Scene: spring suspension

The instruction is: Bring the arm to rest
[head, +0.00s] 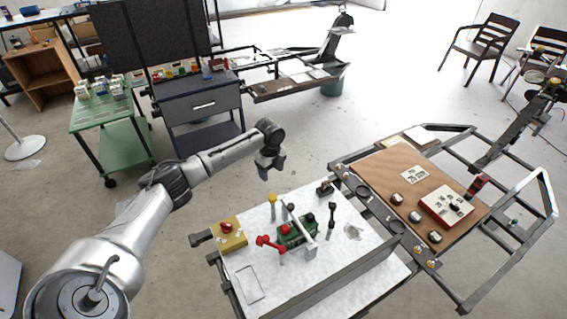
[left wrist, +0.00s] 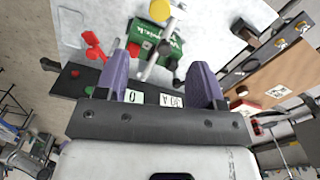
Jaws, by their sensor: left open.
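My left arm reaches in from the left in the head view. My left gripper (head: 264,172) hangs above the far edge of a white-topped table (head: 315,275), clear of everything on it. In the left wrist view its two purple fingers (left wrist: 161,82) stand wide apart with nothing between them held. A green device (head: 290,233) with a red handle (head: 268,243) and a pale lever stands on the table below. The green device (left wrist: 150,33) also shows beyond the fingers in the left wrist view. My right gripper is in neither view.
A yellow box (head: 231,239) with a red button and a yellow knob (head: 272,201) are on the table. A brown board (head: 400,170) in a metal frame adjoins at right. A green cart (head: 125,150) and a dark cabinet (head: 200,110) stand behind. Open floor lies between.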

